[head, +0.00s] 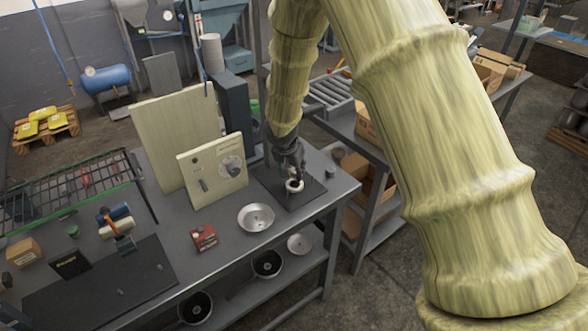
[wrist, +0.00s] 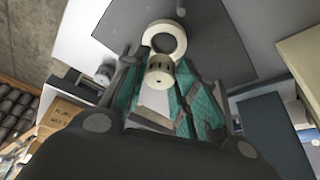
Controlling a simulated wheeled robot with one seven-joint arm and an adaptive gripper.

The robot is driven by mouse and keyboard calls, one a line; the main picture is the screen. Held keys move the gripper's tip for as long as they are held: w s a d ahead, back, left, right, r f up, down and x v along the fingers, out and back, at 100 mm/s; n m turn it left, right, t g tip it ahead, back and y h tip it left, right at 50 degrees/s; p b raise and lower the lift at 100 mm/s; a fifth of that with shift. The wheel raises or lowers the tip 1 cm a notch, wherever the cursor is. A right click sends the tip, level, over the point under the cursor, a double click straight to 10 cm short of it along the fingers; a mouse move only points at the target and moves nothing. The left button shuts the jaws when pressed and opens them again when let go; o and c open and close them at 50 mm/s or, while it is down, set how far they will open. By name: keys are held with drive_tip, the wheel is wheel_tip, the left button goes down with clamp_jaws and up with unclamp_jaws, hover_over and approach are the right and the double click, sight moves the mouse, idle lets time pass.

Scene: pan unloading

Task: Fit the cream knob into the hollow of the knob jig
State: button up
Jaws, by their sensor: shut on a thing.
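The cream knob (wrist: 160,64) is a small, slotted cylinder held between the teal-padded fingers of my gripper (wrist: 162,85) in the wrist view. My gripper (head: 293,174) points down over the dark mat in the head view, where the knob is too small to make out. A pale ring (head: 295,188), which looks like the knob jig, stands on the mat close under my fingertips. It also shows in the wrist view (wrist: 181,42), just beyond the knob. The knob overlaps its near edge in that picture. I cannot tell whether they touch.
The dark mat (head: 311,194) lies at the workbench's right end. Left of it stand an upright cream panel (head: 206,183) with a dial and a silver pan (head: 256,217). A red box (head: 204,238) lies nearer. A grey column (head: 234,115) rises behind.

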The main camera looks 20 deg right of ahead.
sight(293, 175)
drive_tip(key=shift+f+b, duration=0.65)
drive_tip(key=shift+f, duration=0.6)
drive_tip(key=shift+s, duration=0.1)
drive_tip(key=shift+f, duration=0.65)
idle(1.3)
drive_tip(key=shift+r, duration=0.15)
idle(0.9)
idle(0.3)
drive_tip(key=o, duration=1)
drive_tip(key=v, duration=1.2)
